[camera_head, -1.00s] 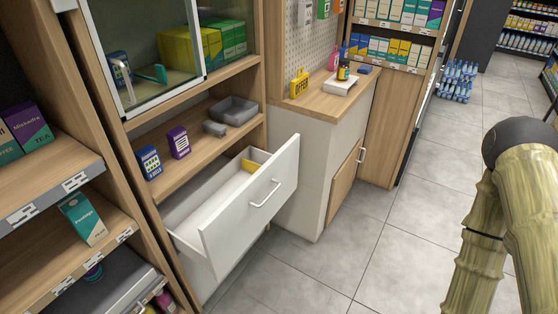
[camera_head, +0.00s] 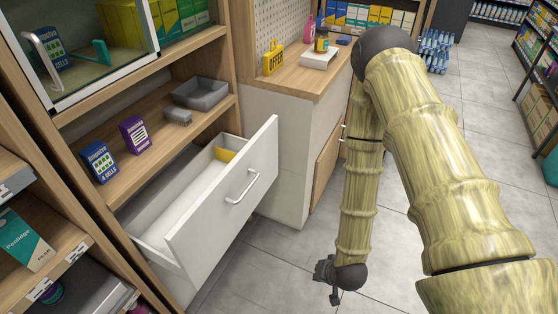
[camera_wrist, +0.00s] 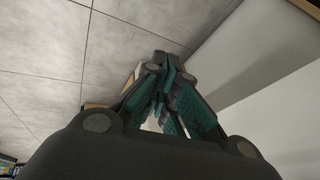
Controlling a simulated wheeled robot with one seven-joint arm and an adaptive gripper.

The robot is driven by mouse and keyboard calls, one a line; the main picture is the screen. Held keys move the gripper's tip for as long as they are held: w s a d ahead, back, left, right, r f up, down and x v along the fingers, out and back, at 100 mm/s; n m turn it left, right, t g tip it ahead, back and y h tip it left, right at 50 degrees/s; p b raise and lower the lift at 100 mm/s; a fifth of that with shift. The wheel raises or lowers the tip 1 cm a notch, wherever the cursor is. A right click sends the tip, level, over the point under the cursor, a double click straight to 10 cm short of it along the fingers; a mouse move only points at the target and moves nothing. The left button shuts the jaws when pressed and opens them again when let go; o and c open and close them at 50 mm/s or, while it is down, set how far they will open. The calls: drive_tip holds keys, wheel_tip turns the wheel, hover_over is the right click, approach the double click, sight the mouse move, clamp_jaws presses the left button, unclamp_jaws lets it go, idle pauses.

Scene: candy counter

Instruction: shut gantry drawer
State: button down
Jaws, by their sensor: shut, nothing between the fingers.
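The white gantry drawer (camera_head: 226,208) stands pulled out of the shelf unit, with its bar handle (camera_head: 242,187) on the front panel. A yellow item (camera_head: 225,154) lies inside near its back right. My gripper (camera_head: 333,291) is low over the floor, to the right of the drawer front and apart from it in the head view. In the wrist view my gripper (camera_wrist: 165,75) has its dark fingers with green pads brought together, with nothing between them. A pale panel fills the right of the wrist view; I cannot tell for sure which one it is.
Above the drawer, a shelf (camera_head: 165,140) holds a blue box (camera_head: 100,162), a purple box (camera_head: 135,134) and a grey tray (camera_head: 200,93). A wooden-topped counter (camera_head: 290,88) stands right of the drawer. Tiled floor (camera_head: 285,270) is clear in front.

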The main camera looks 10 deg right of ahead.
drive_tip(key=w+m+t+b, duration=0.3)
drive_tip(key=w+b, duration=0.1)
drive_tip(key=w, duration=0.6)
drive_tip(key=m+t+y+b, duration=0.2)
drive_tip(key=m+t+b, duration=0.6)
drive_tip(key=t+b, duration=0.25)
approach(277, 143)
drive_tip(key=s+d, duration=0.4)
drive_tip(key=s, duration=0.4)
drive_tip(key=shift+g, duration=0.35)
drive_tip(key=shift+w+a+r+b, duration=0.2)
drive_tip(key=shift+w+a, duration=0.55)
drive_tip(key=shift+w, duration=1.35)
drive_tip(key=shift+w+a+f+b, duration=0.2)
drive_tip(key=shift+w+a, duration=0.6)
drive_tip(key=shift+w, duration=1.35)
drive_tip(key=shift+w+a+r+b, duration=0.3)
drive_tip(key=shift+w+a, duration=0.45)
drive_tip(key=shift+w, duration=1.35)
